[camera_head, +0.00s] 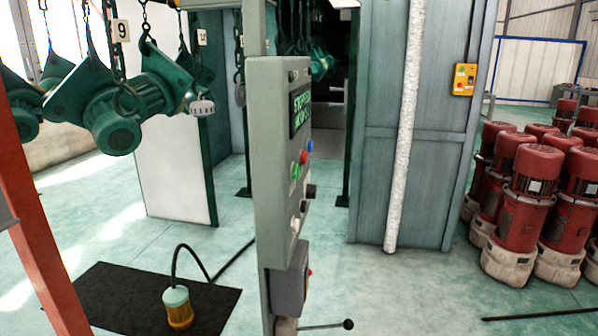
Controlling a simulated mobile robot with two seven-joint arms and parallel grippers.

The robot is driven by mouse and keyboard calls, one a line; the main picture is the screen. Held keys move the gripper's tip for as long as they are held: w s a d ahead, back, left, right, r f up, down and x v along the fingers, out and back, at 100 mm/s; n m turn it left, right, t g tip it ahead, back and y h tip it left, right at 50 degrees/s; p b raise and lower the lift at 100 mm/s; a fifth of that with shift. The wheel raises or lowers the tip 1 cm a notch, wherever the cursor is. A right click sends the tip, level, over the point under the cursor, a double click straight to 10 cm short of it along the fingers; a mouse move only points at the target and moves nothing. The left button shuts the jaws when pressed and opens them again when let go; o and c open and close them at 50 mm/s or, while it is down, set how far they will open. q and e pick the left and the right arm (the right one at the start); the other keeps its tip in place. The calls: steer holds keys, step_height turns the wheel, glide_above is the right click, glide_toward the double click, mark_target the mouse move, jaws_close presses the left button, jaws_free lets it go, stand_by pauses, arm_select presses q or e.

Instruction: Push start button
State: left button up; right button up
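A grey control panel (275,150) stands upright in the middle, seen at a steep angle from its side. Its narrow right-hand face carries a green-lit display (300,108). Below the display are a blue button (309,146), a red button (304,157) and a green button (295,171). Lower down are a black knob (311,191) and a pale knob or switch (296,224). I cannot read which button is marked start. Neither of my grippers is in view.
Green hoist motors (118,125) hang on chains at the upper left. A black mat (110,300) with a yellow-and-green cabled device (177,306) lies at the lower left. Red motors (525,195) crowd the right. A lever (335,324) sticks out below the panel. Floor between is clear.

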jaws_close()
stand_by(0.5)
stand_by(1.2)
